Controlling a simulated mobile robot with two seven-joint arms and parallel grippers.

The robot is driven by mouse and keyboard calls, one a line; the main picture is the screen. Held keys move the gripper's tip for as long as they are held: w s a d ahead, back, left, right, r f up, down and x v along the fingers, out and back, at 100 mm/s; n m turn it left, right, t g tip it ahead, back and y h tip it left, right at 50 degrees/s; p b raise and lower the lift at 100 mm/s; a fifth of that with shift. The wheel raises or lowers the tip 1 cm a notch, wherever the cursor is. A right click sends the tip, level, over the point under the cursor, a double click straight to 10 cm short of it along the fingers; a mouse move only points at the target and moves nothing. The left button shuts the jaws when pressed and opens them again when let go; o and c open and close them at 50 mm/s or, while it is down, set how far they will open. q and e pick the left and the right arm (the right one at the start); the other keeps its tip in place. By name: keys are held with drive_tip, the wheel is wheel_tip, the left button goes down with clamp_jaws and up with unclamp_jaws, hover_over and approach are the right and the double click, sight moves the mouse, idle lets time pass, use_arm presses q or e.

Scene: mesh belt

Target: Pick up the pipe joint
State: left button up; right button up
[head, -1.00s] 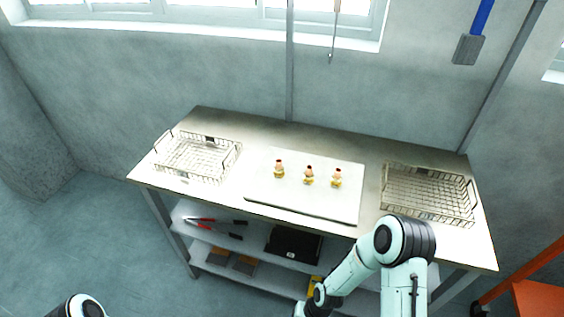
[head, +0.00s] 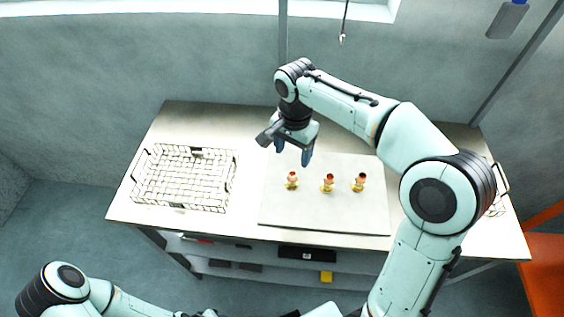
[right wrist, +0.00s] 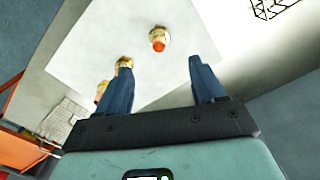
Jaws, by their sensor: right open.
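Three small pipe joints with red tops and yellowish lower parts stand in a row on a white board (head: 300,215): a left one (head: 292,181), a middle one (head: 328,183) and a right one (head: 359,182). My right gripper (head: 293,150) is open and empty above the board, just behind and above the left joint. In the right wrist view, one pipe joint (right wrist: 158,39) shows ahead, between the lines of the two open fingers (right wrist: 160,85). The other two are partly hidden behind the left finger. Part of my left arm shows at the lower left; its gripper is not visible.
A wire basket (head: 150,190) stands on the table's left. Another basket (head: 497,207) on the right is mostly hidden behind my right arm. The steel table (head: 250,125) has a wall close behind it and shelves below.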

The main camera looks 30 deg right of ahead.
sight(292, 180)
drive_tip(key=f, duration=0.4)
drive_tip(key=f+b, duration=0.1)
drive_tip(key=f, duration=0.1)
drive_tip(key=shift+s+f, duration=0.4)
drive_tip(key=shift+w+f, duration=0.2)
drive_tip(key=shift+f, duration=0.4)
wheel_tip(292, 180, down, 5)
drive_tip(key=shift+w+f, duration=0.1)
drive_tip(key=shift+w, duration=0.05)
drive_tip(key=shift+c, duration=0.3)
clamp_jaws()
